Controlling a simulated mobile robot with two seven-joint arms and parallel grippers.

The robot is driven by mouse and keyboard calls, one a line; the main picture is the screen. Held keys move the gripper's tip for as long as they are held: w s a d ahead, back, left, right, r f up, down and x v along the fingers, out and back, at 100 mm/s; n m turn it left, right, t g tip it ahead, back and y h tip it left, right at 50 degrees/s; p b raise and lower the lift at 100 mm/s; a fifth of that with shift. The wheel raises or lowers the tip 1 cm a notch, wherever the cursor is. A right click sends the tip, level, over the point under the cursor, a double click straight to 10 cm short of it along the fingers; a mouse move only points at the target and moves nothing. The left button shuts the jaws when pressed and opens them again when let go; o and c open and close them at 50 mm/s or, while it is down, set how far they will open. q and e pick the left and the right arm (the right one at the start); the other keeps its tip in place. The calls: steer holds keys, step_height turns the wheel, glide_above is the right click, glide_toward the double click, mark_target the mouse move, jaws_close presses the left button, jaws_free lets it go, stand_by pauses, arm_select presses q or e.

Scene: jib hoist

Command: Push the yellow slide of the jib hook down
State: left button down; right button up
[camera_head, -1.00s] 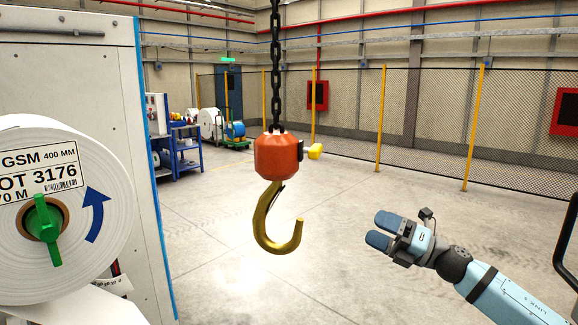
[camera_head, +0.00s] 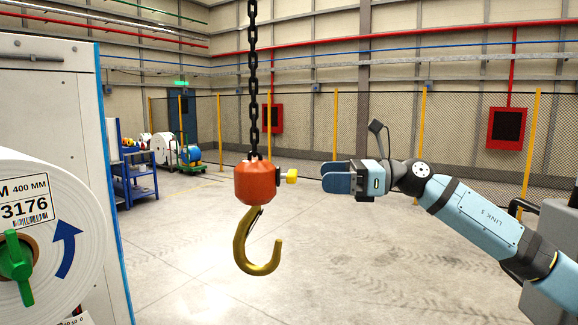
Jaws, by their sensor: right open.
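The jib hook hangs from a black chain (camera_head: 253,80). It has an orange-red block (camera_head: 257,184) and a gold hook (camera_head: 256,252) below it. The yellow slide (camera_head: 291,176) sticks out from a dark plate on the right side of the block. My right gripper (camera_head: 338,178) is open, to the right of the yellow slide at about the same height in the picture. A gap shows between its blue fingertips and the slide. I cannot tell the difference in depth. My left gripper is not in view.
At the left stands a light cabinet (camera_head: 48,110) with a large white roll (camera_head: 70,215) and a green handle (camera_head: 16,262). A blue cart (camera_head: 135,180) and a mesh fence (camera_head: 400,130) are farther back. The floor around the hook is clear.

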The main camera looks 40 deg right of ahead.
mark_target(289, 172)
steer(key=p+x, duration=0.4)
steer(key=x, duration=0.3)
steer(key=shift+w+a+r, duration=0.1)
steer(key=shift+w+a, duration=0.15)
steer(key=shift+a, duration=0.05)
steer(key=shift+w+a, duration=0.2)
steer(key=shift+a, duration=0.1)
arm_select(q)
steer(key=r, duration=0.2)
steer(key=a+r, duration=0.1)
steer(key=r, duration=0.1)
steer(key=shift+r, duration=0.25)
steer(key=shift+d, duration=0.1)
